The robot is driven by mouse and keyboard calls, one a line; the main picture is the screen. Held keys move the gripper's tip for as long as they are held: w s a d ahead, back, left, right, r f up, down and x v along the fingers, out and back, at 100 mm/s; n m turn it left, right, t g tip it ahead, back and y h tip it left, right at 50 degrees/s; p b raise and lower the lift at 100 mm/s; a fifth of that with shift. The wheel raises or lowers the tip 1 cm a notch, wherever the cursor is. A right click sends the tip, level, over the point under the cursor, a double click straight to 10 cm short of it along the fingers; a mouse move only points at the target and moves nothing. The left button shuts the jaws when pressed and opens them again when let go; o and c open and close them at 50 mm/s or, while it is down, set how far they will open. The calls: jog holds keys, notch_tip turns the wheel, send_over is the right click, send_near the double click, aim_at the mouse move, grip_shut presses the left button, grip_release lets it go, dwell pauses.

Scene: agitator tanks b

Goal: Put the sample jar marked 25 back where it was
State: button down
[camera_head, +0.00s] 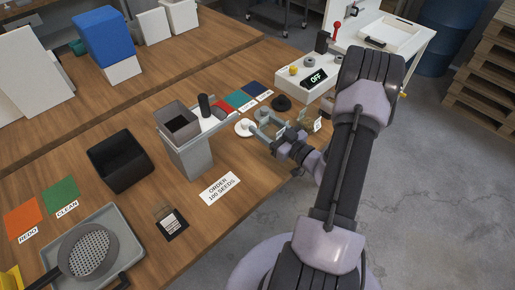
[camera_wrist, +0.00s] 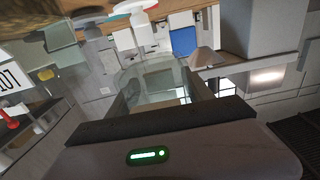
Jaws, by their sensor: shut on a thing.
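My gripper (camera_head: 262,127) is low over the right part of the wooden bench, pointing left. In the wrist view my gripper (camera_wrist: 158,95) is shut on a clear glass jar (camera_wrist: 150,72) between its fingers. The jar looks see-through and its contents are unclear. I cannot read a number on it. In the head view the held jar is too small to make out clearly. Small pale tags (camera_head: 317,124) stand just right of my gripper, partly beside my arm; their marks are too small to read.
A white round dish (camera_head: 244,127) and a black disc (camera_head: 282,103) lie near my gripper. A grey hopper (camera_head: 188,148) stands to the left. A white box reading OFF (camera_head: 310,82) is behind. Coloured squares (camera_head: 238,100) lie between.

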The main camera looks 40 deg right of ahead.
jog(key=f+b, duration=0.1)
jog(key=f, duration=0.1)
jog(key=f+b, duration=0.1)
jog(key=f, duration=0.2)
jog(key=f+b, duration=0.1)
jog(key=f, duration=0.2)
jog(key=shift+s+f, duration=0.25)
jog(key=shift+s, duration=0.05)
jog(key=shift+f, duration=0.15)
jog(key=shift+c, duration=2.1)
grip_release()
jog(key=shift+r, duration=0.25)
jog(key=s, duration=0.3)
jog(key=s+p, duration=0.1)
jog(key=s, duration=0.3)
jog(key=s+d+p, duration=0.1)
jog(key=s, duration=0.3)
jog(key=shift+s, duration=0.5)
